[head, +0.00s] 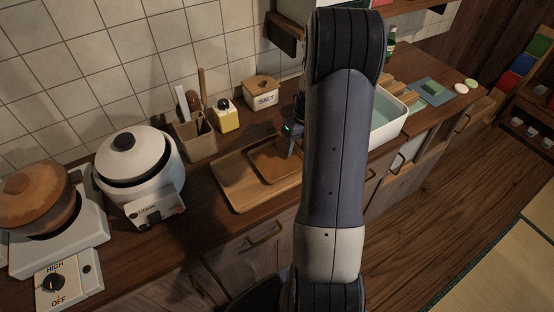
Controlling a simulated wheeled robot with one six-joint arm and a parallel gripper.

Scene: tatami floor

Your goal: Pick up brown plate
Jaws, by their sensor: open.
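A brown square plate (268,165) with a raised rim lies on a lighter wooden tray (240,201) on the counter. My gripper (291,150) is small and dark in this view, at the plate's right far side, and its jaws are open. My arm covers the right part of the plate and tray. I cannot tell whether the fingers touch the plate.
A white rice cooker (137,175) and a stove with a brown pot (37,196) stand to the left. A utensil holder (194,137), yellow bottle (225,118) and salt box (262,93) stand behind. A white sink basin (391,128) is to the right.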

